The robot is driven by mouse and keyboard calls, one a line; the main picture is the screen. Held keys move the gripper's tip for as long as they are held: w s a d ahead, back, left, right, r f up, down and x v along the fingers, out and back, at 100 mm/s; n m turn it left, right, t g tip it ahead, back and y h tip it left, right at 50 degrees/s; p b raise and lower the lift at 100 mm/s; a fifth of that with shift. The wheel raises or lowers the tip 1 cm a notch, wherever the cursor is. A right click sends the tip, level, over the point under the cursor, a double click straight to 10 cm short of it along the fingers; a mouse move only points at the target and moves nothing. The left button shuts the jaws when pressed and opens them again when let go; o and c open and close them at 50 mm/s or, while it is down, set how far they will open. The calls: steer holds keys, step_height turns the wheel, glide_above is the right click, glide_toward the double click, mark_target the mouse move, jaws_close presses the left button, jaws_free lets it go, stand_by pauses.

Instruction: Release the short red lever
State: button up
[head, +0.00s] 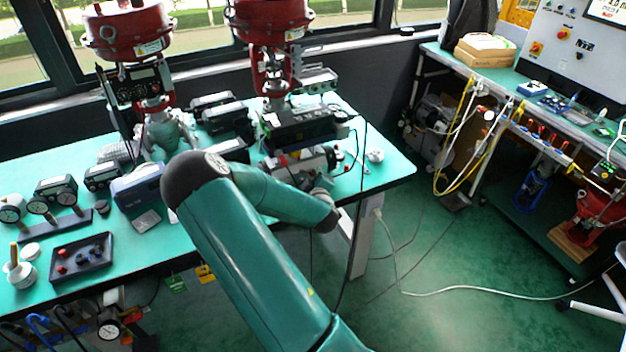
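A valve positioner (300,128), a dark box with a pale lower part, sits under the right red actuator (272,20) on the green bench. A small red spot (283,160) shows at its lower front; it may be the short red lever, but it is too small to be sure. My teal arm reaches up from the bottom, bends, and ends just in front of this positioner. My gripper is not clearly made out among the clutter there. Its fingers, their opening and any contact with the lever cannot be seen.
A second red actuator (128,32) stands at the left. Gauges, several positioner boxes and a black tray (82,258) cover the left of the green bench (385,172). A cable hangs down its right side. Green floor is open between it and the right workbench (478,78).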

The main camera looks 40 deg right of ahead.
jaws_close()
steer(key=shift+r, duration=0.1)
steer(key=n+h, duration=0.1)
steer(key=n, duration=0.1)
steer(key=r+n+t+h, duration=0.1)
steer(key=n, duration=0.1)
steer(key=shift+n, duration=0.4)
steer(key=n+t, duration=0.1)
steer(key=n, duration=0.1)
steer(key=r+n+h, duration=0.1)
steer(key=n, duration=0.2)
steer(key=shift+a+n+t, duration=0.1)
steer(key=shift+n+t, duration=0.2)
steer(key=shift+t, duration=0.1)
steer(key=shift+r, duration=0.1)
steer(key=shift+o, duration=1.3)
jaws_free()
